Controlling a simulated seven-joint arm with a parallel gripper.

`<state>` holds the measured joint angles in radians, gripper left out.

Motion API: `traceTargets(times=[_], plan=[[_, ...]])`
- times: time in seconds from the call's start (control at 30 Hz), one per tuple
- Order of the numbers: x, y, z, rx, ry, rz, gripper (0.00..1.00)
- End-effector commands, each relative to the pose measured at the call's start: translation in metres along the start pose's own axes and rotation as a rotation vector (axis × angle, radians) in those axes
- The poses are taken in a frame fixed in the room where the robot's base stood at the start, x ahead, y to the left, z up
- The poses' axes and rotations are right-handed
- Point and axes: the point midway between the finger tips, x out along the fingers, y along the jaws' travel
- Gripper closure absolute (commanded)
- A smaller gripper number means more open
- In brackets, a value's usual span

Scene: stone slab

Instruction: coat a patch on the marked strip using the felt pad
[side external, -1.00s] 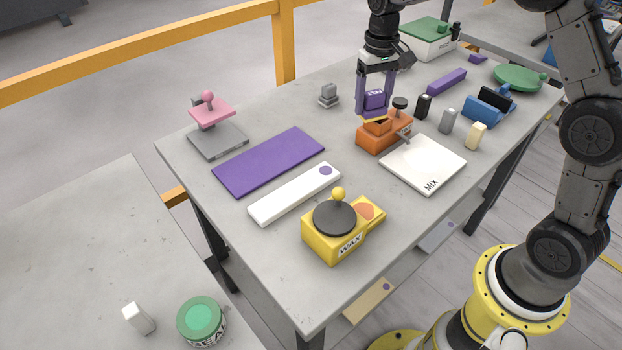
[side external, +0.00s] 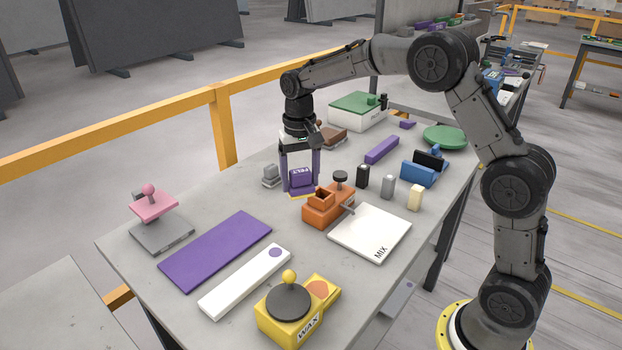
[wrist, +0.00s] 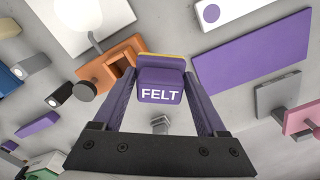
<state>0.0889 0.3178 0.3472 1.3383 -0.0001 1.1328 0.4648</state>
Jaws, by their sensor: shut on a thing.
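My gripper (side external: 301,184) is shut on the felt pad (side external: 300,177), a purple block lettered FELT with a yellow lower edge. The pad is between the purple fingers, behind and left of the orange holder; I cannot tell whether it touches the table. In the wrist view the felt pad (wrist: 160,93) sits between the fingertips. A white strip (side external: 240,284) with a purple dot lies at the table's front left, away from my gripper. It also shows at the top of the wrist view (wrist: 238,10). A plain purple slab (side external: 215,250) lies beside it.
The orange holder (side external: 320,213) stands near the pad, by the white MIX plate (side external: 365,230). The yellow WAX pot (side external: 290,318) is in front. A small grey block (side external: 270,178) stands left of my gripper. A pink-topped press (side external: 153,208) stands at far left. Several small blocks stand right.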

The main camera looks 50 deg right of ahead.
Motion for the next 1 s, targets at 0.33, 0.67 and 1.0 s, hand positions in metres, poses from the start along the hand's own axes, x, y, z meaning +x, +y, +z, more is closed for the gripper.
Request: traceTargets(times=[0.33, 0.67, 1.0], plan=[[0.001, -0.121, 0.055, -0.014, 0.002, -0.004, 0.7], [0.009, -0.21, 0.137, -0.191, 0.0, -0.004, 0.7], [0.016, -0.227, 0.164, -0.255, -0.006, 0.003, 0.7]])
